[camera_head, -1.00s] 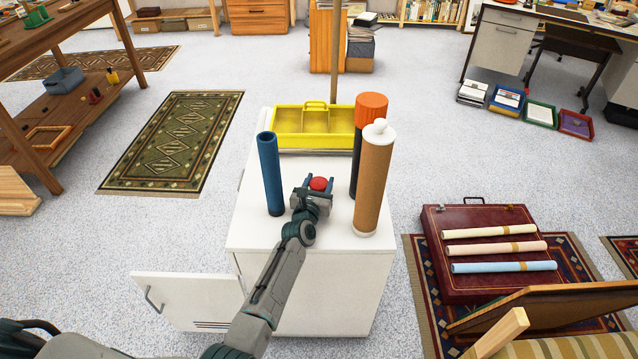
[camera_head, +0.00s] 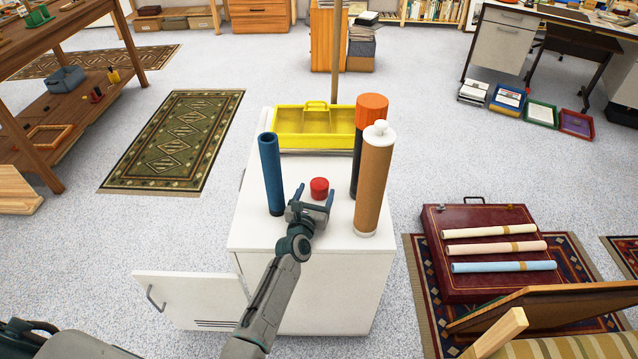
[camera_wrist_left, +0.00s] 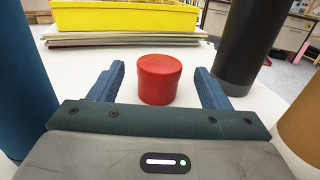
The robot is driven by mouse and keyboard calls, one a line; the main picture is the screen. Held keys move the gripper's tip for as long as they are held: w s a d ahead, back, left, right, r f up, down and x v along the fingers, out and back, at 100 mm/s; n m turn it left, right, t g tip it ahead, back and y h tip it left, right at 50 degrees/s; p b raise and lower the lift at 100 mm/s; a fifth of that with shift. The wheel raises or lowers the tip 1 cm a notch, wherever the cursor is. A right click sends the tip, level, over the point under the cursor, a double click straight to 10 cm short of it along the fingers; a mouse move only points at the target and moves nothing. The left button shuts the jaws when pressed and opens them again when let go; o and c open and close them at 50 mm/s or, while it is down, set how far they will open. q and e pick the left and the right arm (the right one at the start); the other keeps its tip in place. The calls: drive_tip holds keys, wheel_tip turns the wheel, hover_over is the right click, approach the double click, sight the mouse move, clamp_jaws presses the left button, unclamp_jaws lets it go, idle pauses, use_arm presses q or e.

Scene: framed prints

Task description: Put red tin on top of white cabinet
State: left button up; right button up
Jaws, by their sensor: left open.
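The red tin (camera_head: 319,188) stands upright on top of the white cabinet (camera_head: 262,235), between a blue tube and the tall tubes on the right. My left gripper (camera_head: 313,198) is open, just in front of the tin on the near side. In the left wrist view the red tin (camera_wrist_left: 159,79) stands a little beyond and between the two blue fingertips (camera_wrist_left: 160,82), with free space on both sides and no finger touching it. My right gripper is not in view.
On the cabinet top stand a blue tube (camera_head: 270,172), a brown tube with a white cap (camera_head: 373,185), a dark tube with an orange cap (camera_head: 371,108) and a yellow tray (camera_head: 290,128) at the back. The cabinet's door (camera_head: 190,298) hangs open at the lower left.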

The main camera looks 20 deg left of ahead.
use_arm(q)
drive_tip(key=s, duration=0.6)
drive_tip(key=shift+s+d, duration=0.1)
drive_tip(key=shift+s, duration=0.55)
